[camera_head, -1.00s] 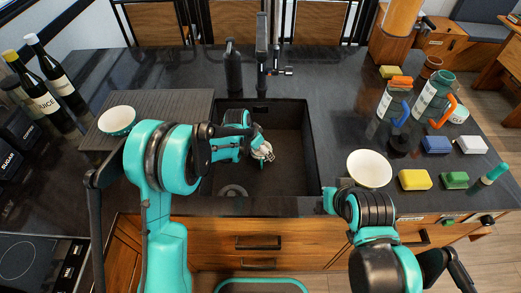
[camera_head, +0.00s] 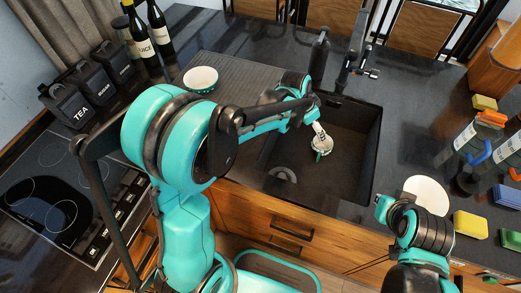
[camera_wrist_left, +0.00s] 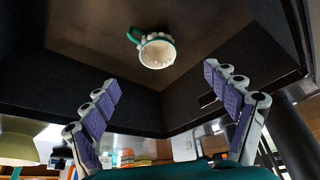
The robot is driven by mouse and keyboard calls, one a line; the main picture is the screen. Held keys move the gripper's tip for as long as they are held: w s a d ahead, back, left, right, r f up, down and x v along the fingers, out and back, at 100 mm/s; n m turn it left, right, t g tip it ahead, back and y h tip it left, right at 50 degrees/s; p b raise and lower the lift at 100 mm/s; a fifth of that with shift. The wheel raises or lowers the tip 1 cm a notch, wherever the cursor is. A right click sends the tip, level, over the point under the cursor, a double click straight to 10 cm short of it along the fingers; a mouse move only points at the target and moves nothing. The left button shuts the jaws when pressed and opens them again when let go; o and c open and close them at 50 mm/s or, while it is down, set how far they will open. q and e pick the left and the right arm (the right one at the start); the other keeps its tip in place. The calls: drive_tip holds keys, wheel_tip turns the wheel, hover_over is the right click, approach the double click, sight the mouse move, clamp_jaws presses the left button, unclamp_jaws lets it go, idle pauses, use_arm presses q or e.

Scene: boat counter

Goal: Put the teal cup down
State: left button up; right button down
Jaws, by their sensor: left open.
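The teal cup (camera_wrist_left: 156,48) rests on the sink floor in the left wrist view, its pale inside facing me and its teal handle to the left. My left gripper (camera_wrist_left: 165,82) is open, with its two purple-padded fingers spread apart and nothing between the tips. The cup sits beyond the fingertips, apart from them. In the head view the left gripper (camera_head: 318,130) reaches down into the dark sink (camera_head: 345,165), and the cup (camera_head: 322,153) shows small and partly covered just below it. My right arm shows at the lower right; I cannot make out its gripper.
A teal bowl (camera_head: 200,80) stands on the ribbed drainboard (camera_head: 232,78) left of the sink. A white bowl (camera_head: 427,192) stands right of it, near sponges (camera_head: 470,225) and bottles (camera_head: 468,138). The black tap (camera_head: 355,50) rises behind the sink. A cooktop (camera_head: 55,190) lies left.

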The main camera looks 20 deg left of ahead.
drive_tip(key=shift+s, duration=0.15)
use_arm(q)
drive_tip(key=s+a+r+n+t+y, duration=0.1)
drive_tip(key=s+a+r+n, duration=0.1)
drive_tip(key=s+a, duration=0.2)
drive_tip(key=s+a+r+n+t, duration=0.1)
drive_tip(key=s+a+r+n, duration=0.2)
drive_tip(key=s, duration=0.8)
drive_tip(key=s+a+r+n+t+y, duration=0.1)
drive_tip(key=s+a+r+n, duration=0.1)
drive_tip(key=s+a, duration=0.3)
drive_tip(key=shift+s+r+n+y, duration=0.15)
drive_tip(key=shift+s+r+n, duration=0.05)
drive_tip(key=shift+s, duration=0.4)
drive_tip(key=shift+s+r+n+y, duration=0.15)
drive_tip(key=shift+s+r+n, duration=0.05)
drive_tip(key=shift+s, duration=0.4)
use_arm(e)
drive_tip(key=shift+r, duration=0.1)
use_arm(q)
drive_tip(key=shift+s+a+f+t, duration=0.15)
drive_tip(key=shift+s+t, duration=0.1)
drive_tip(key=shift+t, duration=0.05)
